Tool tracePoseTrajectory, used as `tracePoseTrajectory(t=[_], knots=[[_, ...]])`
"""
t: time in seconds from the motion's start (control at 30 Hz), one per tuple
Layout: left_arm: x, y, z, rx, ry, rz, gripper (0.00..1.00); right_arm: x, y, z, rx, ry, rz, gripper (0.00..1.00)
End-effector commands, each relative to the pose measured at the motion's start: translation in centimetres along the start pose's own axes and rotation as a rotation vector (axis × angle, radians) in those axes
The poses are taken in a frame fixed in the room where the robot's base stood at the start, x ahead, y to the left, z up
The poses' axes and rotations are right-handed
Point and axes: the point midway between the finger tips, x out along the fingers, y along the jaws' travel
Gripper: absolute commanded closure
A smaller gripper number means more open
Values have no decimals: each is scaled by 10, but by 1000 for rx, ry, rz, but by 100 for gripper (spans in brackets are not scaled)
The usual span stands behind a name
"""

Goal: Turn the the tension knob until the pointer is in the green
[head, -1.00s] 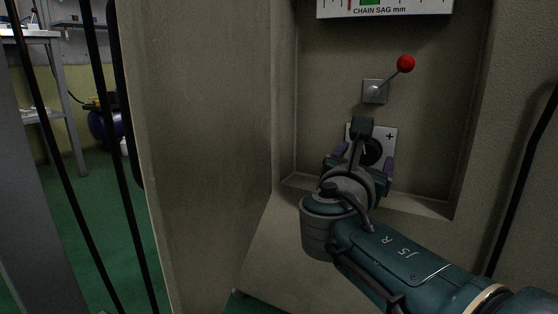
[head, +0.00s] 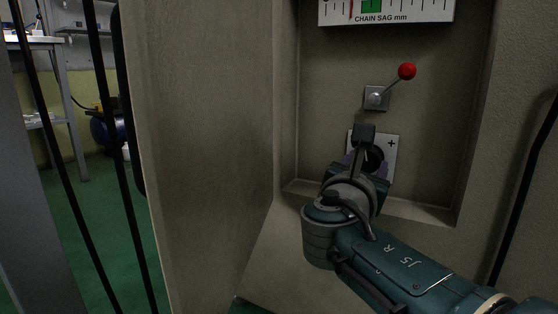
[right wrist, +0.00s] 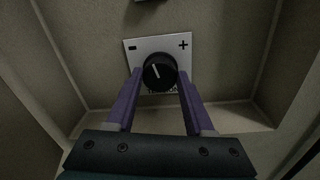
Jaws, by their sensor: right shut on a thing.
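The tension knob (right wrist: 160,72) is black and round with a white index line. It sits on a pale plate marked minus at left and plus at right; the line leans up and left toward the minus. My right gripper (right wrist: 161,84) is shut on the knob, with one purple finger at each side. In the head view the gripper and wrist partly hide the knob (head: 374,157). Above, the chain sag gauge (head: 388,17) is cut by the top edge. Its red pointer (head: 351,9) is left of the green zone (head: 371,6). My left gripper is out of view.
A lever with a red ball (head: 407,71) sticks out above the knob plate (head: 390,151). The recess has side walls and a lower ledge (head: 412,208). A large beige panel (head: 205,150) stands at left, and a dark cable hangs at right.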

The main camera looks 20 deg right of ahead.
Motion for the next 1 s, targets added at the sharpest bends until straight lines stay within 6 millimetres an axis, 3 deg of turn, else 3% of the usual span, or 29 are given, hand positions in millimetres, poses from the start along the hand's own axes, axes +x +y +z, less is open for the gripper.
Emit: tracePoseTrajectory(t=[0.37, 1.0], knots=[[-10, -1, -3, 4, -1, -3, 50, 0, 1, 2, -101, 6, 0, 100], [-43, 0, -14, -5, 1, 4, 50, 0, 2, 3, -671, 27, -5, 100]])
